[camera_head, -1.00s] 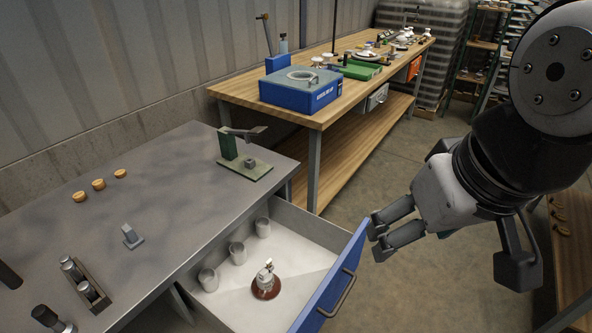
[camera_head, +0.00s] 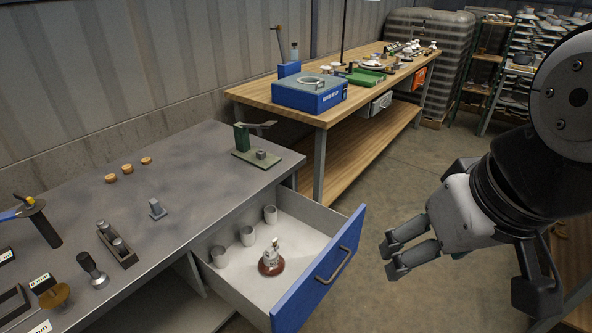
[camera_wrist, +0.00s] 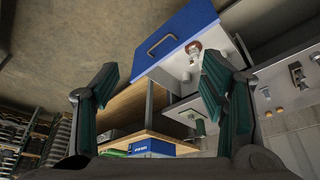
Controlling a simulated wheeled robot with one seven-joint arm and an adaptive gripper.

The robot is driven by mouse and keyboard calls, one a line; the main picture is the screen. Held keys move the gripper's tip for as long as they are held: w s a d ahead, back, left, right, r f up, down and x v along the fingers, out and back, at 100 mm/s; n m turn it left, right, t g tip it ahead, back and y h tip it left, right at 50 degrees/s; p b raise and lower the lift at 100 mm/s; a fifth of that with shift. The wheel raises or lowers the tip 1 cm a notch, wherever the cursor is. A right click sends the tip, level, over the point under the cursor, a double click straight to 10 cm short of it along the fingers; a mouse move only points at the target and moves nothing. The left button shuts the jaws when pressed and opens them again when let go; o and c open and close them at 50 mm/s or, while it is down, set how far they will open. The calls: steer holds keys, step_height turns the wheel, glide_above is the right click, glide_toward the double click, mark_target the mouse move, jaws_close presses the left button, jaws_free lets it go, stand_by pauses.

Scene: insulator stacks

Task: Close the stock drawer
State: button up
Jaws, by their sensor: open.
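The stock drawer (camera_head: 318,274) is pulled out from under the grey metal bench, with a blue front and a metal bar handle (camera_head: 335,266). In the wrist view the blue drawer front (camera_wrist: 183,38) and handle (camera_wrist: 161,45) show at the upper middle, beyond my spread fingers (camera_wrist: 158,85).
The grey bench top (camera_head: 190,190) holds a green press (camera_head: 250,148), several cork discs and small tools. A wooden bench (camera_head: 330,110) with a blue device (camera_head: 308,92) stands behind. Concrete floor (camera_head: 365,200) is clear between the drawer and my arm.

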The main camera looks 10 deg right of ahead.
steer(key=shift+w+f, duration=0.15)
steer(key=shift+f, duration=0.05)
steer(key=c, duration=0.4)
steer(key=w+f+m+b, duration=0.2)
steer(key=f, duration=0.1)
steer(key=w+f+m+g+y+b, duration=0.1)
steer(key=w+f+m+b, duration=0.1)
steer(key=w+f+b, duration=0.1)
steer(key=shift+w, duration=0.25)
jaws_close()
steer(key=w+d+f+m+y+b, duration=0.2)
steer(key=w+f+m+y+b, duration=0.1)
steer(key=w+f+m+b, duration=0.65)
steer(key=w+d+f+m+t+y+b, duration=0.1)
steer(key=w+d+f+m+t+b, duration=0.1)
steer(key=w+d+f+m+b, duration=0.65)
steer(key=w+d+f+m+t+y+b, duration=0.15)
steer(key=w+d+f+m, duration=0.35)
steer(key=f, duration=0.8)
steer(key=w+a+r+b+x, duration=0.1)
steer(key=b+x, duration=0.5)
steer(key=x, duration=0.6)
steer(key=shift+a, duration=0.15)
